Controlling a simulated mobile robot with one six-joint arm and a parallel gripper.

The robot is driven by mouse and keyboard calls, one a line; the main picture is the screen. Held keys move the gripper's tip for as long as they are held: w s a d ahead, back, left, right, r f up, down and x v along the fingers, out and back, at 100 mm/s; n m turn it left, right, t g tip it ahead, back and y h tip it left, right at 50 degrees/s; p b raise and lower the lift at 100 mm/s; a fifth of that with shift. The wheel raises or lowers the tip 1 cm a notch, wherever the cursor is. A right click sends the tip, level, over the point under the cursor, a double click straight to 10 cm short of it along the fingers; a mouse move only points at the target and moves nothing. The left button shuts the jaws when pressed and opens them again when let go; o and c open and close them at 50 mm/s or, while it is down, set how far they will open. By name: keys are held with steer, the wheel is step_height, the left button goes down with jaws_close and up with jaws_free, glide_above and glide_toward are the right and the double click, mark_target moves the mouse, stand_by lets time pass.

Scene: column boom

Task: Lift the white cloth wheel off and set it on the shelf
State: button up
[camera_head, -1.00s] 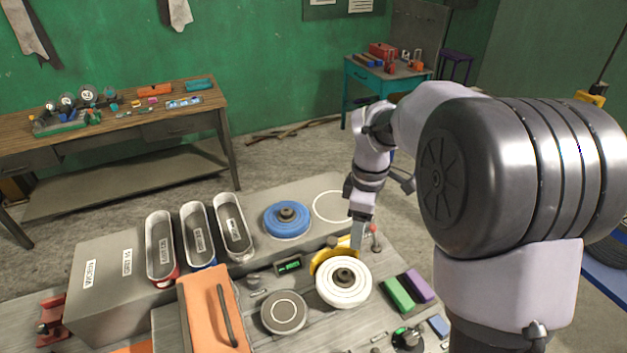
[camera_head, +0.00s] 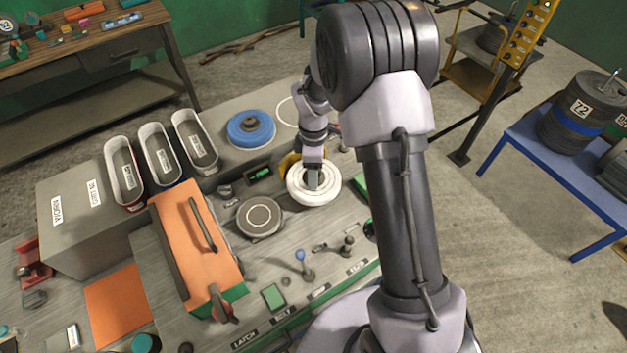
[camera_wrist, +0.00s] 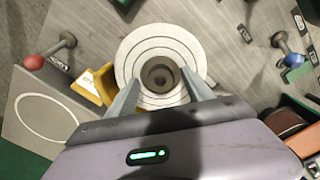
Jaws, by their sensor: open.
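My gripper (camera_head: 312,185) points down over the wheel's middle. In the wrist view my gripper (camera_wrist: 161,84) is open, with one finger on each side of the hub. I cannot tell whether the fingers touch it. The grey shelf (camera_head: 228,168) behind holds a blue wheel (camera_head: 250,130) and, to its right, an empty white ring outline (camera_head: 284,110).
A round dark plate (camera_head: 260,216) lies left of the white wheel. An orange-lidded box (camera_head: 190,250) and oblong trays (camera_head: 195,142) stand farther left. Small levers (camera_head: 304,262) stand in front. In the wrist view a red-knobbed lever (camera_wrist: 34,61) is at left and a blue-knobbed one (camera_wrist: 294,60) at right.

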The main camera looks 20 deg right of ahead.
steer(key=shift+s, duration=0.1)
jaws_close()
steer(key=shift+r, duration=0.15)
